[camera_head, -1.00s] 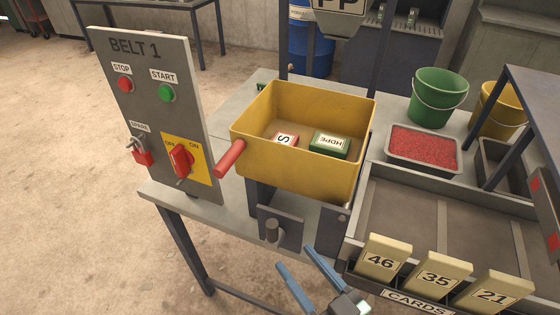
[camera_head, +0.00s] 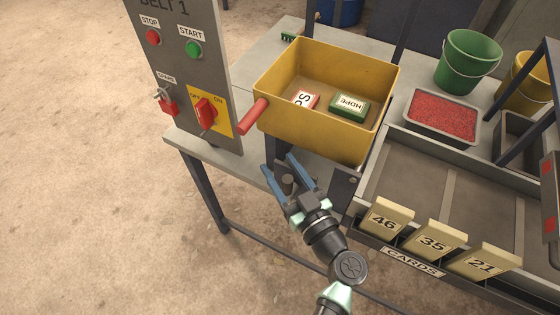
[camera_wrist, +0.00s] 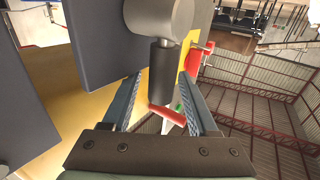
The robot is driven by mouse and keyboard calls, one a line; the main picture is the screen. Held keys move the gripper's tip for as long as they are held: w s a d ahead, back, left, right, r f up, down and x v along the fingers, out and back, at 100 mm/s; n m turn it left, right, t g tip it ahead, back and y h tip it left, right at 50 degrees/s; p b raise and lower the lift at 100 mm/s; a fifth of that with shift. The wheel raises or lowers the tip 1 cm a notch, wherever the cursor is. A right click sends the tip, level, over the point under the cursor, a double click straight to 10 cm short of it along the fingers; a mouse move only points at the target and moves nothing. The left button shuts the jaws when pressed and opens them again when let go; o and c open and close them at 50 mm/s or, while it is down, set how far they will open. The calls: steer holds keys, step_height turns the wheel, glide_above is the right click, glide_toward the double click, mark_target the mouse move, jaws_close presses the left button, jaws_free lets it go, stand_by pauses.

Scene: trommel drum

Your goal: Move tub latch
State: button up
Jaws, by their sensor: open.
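The yellow tub (camera_head: 315,128) stands on the bench with its red handle (camera_head: 253,117) sticking out front left. My gripper (camera_head: 278,163) is open with blue fingers, one on each side of the latch knob. In the wrist view, the latch's dark grip (camera_wrist: 162,72) hangs from a round grey hub (camera_wrist: 160,18) between the open fingers (camera_wrist: 158,85). I see no clear contact with either finger.
The Belt 1 panel (camera_head: 190,80) stands left of the tub, with a red switch (camera_head: 206,112). Right are number cards (camera_head: 434,243) and a tray of red granules (camera_head: 442,115).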

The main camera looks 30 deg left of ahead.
steer(key=shift+w+a, duration=0.25)
steer(key=shift+a, duration=0.15)
steer(key=shift+c, duration=0.2)
jaws_close()
stand_by(1.0)
